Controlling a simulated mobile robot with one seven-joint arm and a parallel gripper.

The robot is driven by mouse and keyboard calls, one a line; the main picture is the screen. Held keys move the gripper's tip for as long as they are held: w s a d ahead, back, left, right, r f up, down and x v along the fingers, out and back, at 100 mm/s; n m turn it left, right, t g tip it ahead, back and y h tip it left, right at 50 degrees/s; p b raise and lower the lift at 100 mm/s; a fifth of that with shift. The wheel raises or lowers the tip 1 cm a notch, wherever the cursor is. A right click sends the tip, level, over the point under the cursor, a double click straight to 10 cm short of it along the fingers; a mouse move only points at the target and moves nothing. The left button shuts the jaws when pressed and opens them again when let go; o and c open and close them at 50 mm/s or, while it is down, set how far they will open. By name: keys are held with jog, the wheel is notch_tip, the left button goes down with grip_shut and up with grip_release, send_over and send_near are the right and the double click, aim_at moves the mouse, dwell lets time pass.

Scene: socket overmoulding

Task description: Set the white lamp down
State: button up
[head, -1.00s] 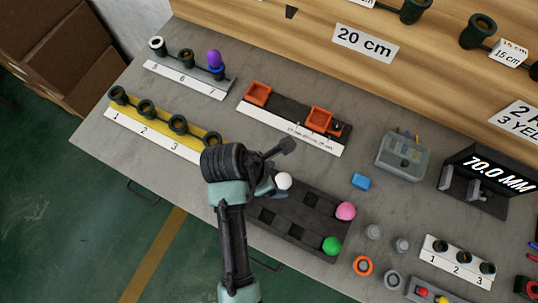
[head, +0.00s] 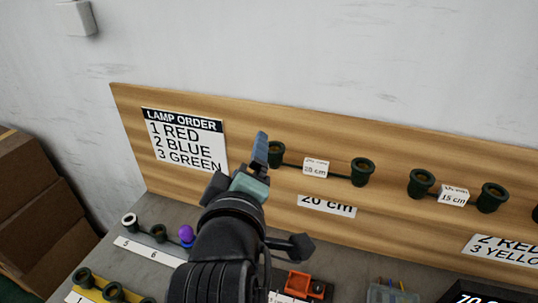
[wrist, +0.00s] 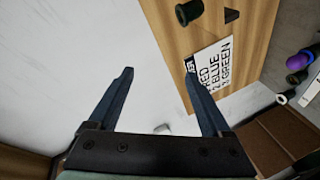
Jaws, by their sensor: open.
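My gripper (head: 261,143) is raised in front of the wooden back board in the head view, its blue-grey fingers pointing up. In the wrist view my gripper (wrist: 158,74) has its two fingers spread wide with nothing between them. The white lamp is in neither view now. The dark tray where a white ball showed earlier is out of the head view, below the frame and partly behind my arm.
The wooden board (head: 250,185) bears a lamp order sign (head: 185,140) and dark green sockets (head: 363,171). A purple lamp (head: 186,233) stands in a blue-ringed socket at lower left. An orange part (head: 299,282) lies right of my arm. Cardboard boxes (head: 40,225) stand at left.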

jog(key=s+d+r+m+t, duration=0.1)
jog(key=s+r+m+t, duration=0.2)
jog(key=r, duration=0.7)
jog(key=s+d+r+m+t, duration=0.1)
jog(key=s+r+m+t, duration=0.3)
jog(key=r, duration=0.6)
jog(key=s+d+r+m+t, duration=0.1)
jog(key=s+r+m+t, duration=0.3)
jog(key=r, duration=0.7)
jog(key=shift+s+d+t+y, duration=0.15)
jog(key=shift+s+t+y, duration=0.2)
jog(key=shift+s, duration=0.45)
